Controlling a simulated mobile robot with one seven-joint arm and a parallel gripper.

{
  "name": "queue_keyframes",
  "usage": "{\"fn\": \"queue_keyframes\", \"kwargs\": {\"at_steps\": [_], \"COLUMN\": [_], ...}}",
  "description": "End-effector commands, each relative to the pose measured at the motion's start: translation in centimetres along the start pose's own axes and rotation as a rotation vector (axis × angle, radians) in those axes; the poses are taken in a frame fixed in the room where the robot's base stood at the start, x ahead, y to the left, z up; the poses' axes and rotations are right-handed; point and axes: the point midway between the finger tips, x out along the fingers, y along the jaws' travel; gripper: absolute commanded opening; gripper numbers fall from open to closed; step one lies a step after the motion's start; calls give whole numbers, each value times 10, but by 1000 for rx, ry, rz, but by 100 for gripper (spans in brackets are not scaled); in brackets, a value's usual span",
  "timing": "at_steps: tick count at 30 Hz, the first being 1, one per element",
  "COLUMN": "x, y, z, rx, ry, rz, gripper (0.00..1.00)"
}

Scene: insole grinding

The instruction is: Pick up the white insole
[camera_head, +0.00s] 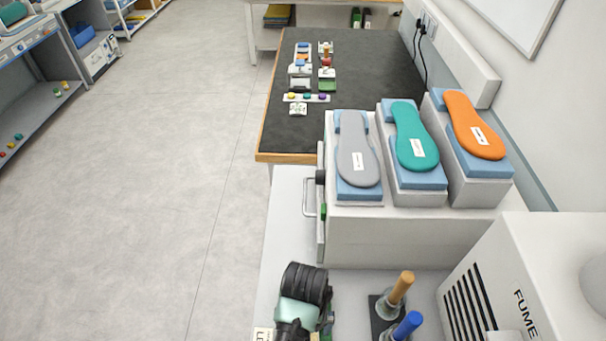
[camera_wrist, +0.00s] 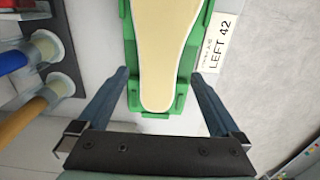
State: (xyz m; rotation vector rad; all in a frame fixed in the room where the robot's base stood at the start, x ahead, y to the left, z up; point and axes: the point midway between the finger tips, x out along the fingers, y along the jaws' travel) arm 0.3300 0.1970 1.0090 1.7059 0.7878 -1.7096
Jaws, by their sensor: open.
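A pale cream insole with a white edge (camera_wrist: 160,55) lies in a green holder (camera_wrist: 187,62) in the wrist view. Its rounded heel end faces my gripper, and its other end runs out of the top of the picture. My gripper (camera_wrist: 158,76) is open, with one finger on each side of the holder's heel end and nothing held between them. Whether the fingers touch the holder I cannot tell. In the head view my arm hides the insole and most of the holder. A white label reading "LEFT 42" (camera_wrist: 218,50) lies right of the holder.
Tools with a tan handle (camera_head: 402,287) and a blue handle (camera_head: 407,325) stand close by. Behind, grey (camera_head: 352,140), teal (camera_head: 408,130) and orange (camera_head: 465,115) insoles rest on blocks. A fume unit (camera_head: 525,265) stands at right. The floor at left is clear.

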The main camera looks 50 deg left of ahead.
Motion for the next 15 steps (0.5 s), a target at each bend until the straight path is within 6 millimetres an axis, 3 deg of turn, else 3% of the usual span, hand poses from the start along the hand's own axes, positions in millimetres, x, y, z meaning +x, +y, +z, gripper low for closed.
{"fn": "queue_keyframes", "kwargs": {"at_steps": [9, 15], "x": [36, 48], "y": [1, 1], "z": [-2, -3], "rx": [0, 0], "ry": [-3, 1], "rz": [-1, 0], "gripper": [100, 100]}}
